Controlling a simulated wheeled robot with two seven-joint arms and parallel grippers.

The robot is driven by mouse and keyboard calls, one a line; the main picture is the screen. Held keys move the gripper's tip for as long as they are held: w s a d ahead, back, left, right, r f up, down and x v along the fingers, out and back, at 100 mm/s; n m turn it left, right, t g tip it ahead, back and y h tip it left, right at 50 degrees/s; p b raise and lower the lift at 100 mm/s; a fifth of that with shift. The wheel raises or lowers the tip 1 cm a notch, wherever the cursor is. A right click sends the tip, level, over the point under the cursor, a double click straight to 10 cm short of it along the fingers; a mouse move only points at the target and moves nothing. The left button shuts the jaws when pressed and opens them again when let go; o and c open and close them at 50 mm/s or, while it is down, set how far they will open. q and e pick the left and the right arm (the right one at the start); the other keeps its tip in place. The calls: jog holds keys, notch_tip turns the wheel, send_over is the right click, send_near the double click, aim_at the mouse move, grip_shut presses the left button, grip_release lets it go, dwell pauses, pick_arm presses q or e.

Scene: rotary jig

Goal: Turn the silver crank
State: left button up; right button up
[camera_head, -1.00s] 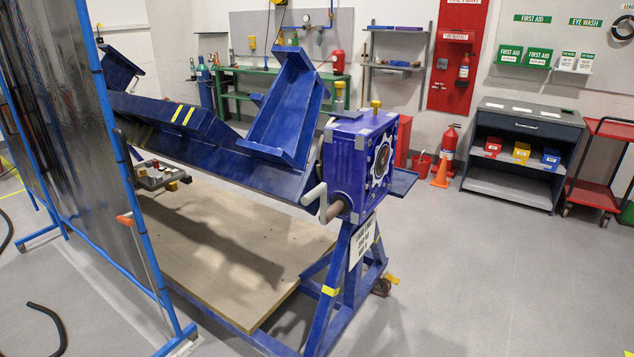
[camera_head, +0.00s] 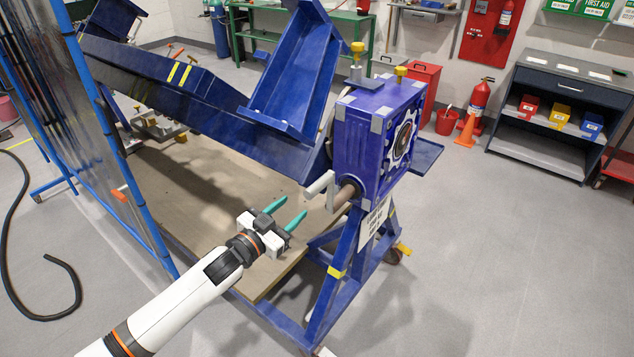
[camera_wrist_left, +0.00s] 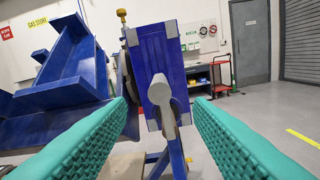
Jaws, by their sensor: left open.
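The silver crank (camera_head: 321,186) sticks out from the side of the blue gearbox (camera_head: 362,142) of the rotary jig, beside a brown shaft. My left gripper (camera_head: 297,212) has its green fingers apart and empty, a little to the left of and below the crank in the head view. My right gripper does not show.
The jig's blue frame (camera_head: 334,285) and a wooden platform (camera_head: 190,200) stand under the gearbox. A welding screen (camera_head: 105,130) is on the left. An orange cone (camera_head: 466,130) and a dark cabinet (camera_head: 545,120) stand behind. The floor at right is clear.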

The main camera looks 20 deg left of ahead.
aim_at(316, 189)
pick_arm(q)
jog(key=x, duration=0.3)
jog(key=shift+w+d+r+p, duration=0.15)
jog(key=shift+w+r+p, duration=0.15)
jog(key=shift+p, duration=0.1)
jog(key=x, duration=0.3)
jog(key=p+x, duration=0.1)
jog(key=x, duration=0.1)
jog(key=shift+w+f, duration=0.3)
jog(key=shift+f, duration=0.05)
jog(key=shift+w+d, duration=0.25)
jog(key=shift+w, duration=0.3)
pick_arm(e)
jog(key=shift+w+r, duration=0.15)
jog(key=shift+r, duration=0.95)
pick_arm(q)
jog(key=shift+c, duration=0.5)
grip_shut()
